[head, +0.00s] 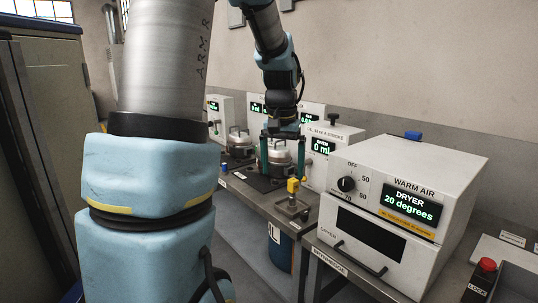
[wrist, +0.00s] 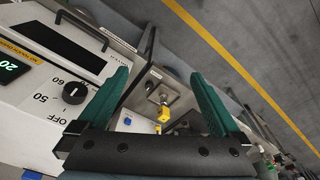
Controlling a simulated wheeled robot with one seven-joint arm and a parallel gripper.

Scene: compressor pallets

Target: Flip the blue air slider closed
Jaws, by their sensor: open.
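My gripper (head: 282,178) has two green fingers pointing down, spread apart with nothing held between them. It is above the bench to the left of the warm air dryer. It also shows open in the wrist view (wrist: 160,76). A small blue piece (head: 413,135) sits on top of the dryer's box, to the right of my gripper and well apart from it; it may be the blue air slider, but its position is too small to read. A small blue part (wrist: 163,115) shows between the fingers in the wrist view, beside a yellow fitting; I cannot tell whether it is the slider.
The white dryer (head: 462,165) reads 20 degrees and has a black knob (head: 346,184). A yellow fitting (head: 293,186) stands on the bench just below my gripper. Silver pots (head: 279,152) and a white 0 ml unit (head: 345,134) stand behind. A red-topped lock (head: 487,265) is at the right.

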